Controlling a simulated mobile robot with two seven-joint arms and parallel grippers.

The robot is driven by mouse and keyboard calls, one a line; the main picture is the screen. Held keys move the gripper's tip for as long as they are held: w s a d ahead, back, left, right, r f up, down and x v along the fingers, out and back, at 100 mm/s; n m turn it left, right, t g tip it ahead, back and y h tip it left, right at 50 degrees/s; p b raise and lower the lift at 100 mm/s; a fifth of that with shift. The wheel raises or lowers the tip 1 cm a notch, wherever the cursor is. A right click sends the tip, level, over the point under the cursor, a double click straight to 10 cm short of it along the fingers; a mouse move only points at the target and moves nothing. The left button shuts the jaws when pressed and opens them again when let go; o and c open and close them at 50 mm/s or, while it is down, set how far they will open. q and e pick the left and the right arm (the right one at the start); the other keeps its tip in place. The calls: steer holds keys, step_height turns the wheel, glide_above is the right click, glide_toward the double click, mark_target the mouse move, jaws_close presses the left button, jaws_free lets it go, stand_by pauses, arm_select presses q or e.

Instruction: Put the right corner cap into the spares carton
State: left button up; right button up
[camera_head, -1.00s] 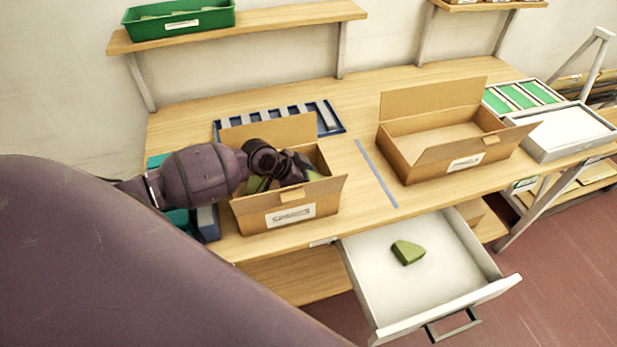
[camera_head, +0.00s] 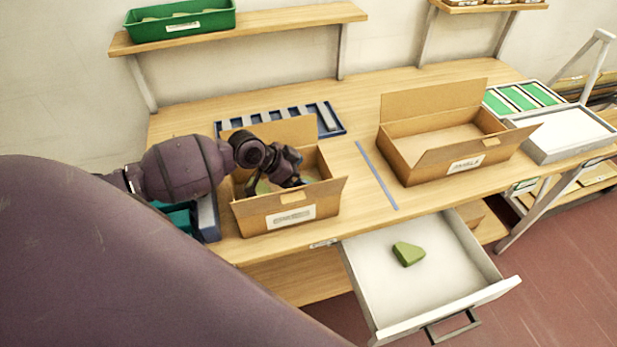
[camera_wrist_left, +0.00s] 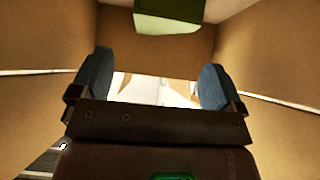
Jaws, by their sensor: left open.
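One green corner cap (camera_head: 408,253) lies in the open white drawer below the bench. The left open carton (camera_head: 327,212) has a blurred white label that seems to read SPARES. My left gripper (camera_head: 284,182) is at the mouth of this carton, partly over its inside. Green shows in the carton beside the gripper, partly hidden. In the left wrist view the left gripper (camera_wrist_left: 155,85) has two blue fingers spread apart, with nothing between them. A green piece (camera_wrist_left: 170,14) lies beyond the fingers against the cardboard. My right gripper is not in view.
A second open carton (camera_head: 405,160) stands to the right, past a blue strip (camera_head: 376,174). A blue slotted tray (camera_head: 335,121) lies behind the left carton. The white drawer (camera_head: 378,296) sticks out in front. A green bin (camera_head: 208,20) sits on the shelf.

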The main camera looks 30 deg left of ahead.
arm_select(q)
steer(key=v, duration=0.8)
steer(key=shift+s+r+b, duration=0.15)
steer(key=shift+r+b, duration=0.05)
steer(key=shift+b, duration=0.15)
steer(key=shift+a, duration=0.15)
